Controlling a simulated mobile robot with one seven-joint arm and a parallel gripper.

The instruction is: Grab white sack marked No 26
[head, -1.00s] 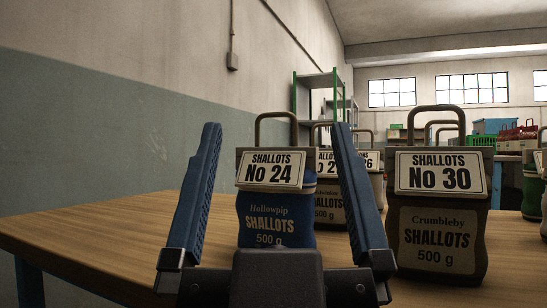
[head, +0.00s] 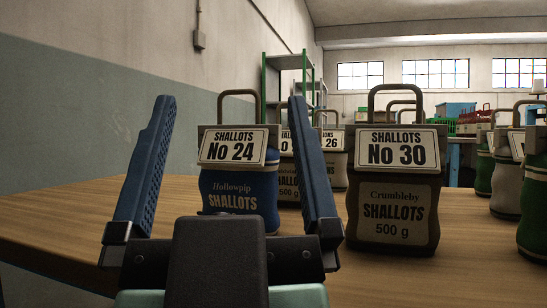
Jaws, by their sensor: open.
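A sack with a tag ending in 26 (head: 331,141) stands in the back row in the head view. Between the fingers in the picture stands a blue sack tagged No 24 (head: 239,196), with a metal handle. No contact with it shows.
A brown sack tagged No 30 (head: 395,210) stands right of my gripper. Another tagged sack (head: 288,187) is mostly hidden behind No 24. Several green and white sacks stand at the right edge. The wooden table (head: 60,215) is bare at left.

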